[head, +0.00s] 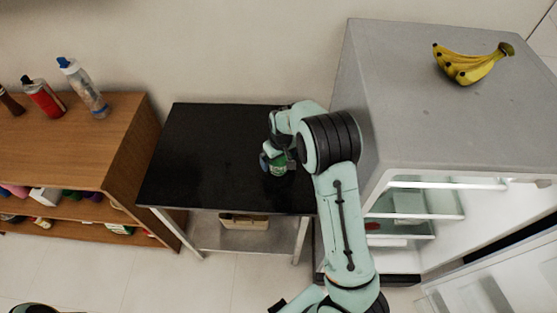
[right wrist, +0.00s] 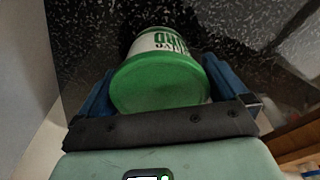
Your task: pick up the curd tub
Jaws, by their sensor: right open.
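The curd tub is a small tub with a green lid and a white and green printed side. In the head view the curd tub (head: 279,167) is on the black tabletop (head: 210,150), near its right side, partly covered by my right gripper (head: 274,159). In the right wrist view the tub (right wrist: 160,82) lies between the two blue fingers of my right gripper (right wrist: 155,90), its green lid facing the camera. The fingers are open, one on each side of the tub; whether they touch it is hard to tell. My left gripper is not in view.
A wooden shelf (head: 120,145) with bottles on top stands left of the table. A grey fridge (head: 400,100) with bananas (head: 470,66) on top stands close on the right, its door open. The left part of the tabletop is clear.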

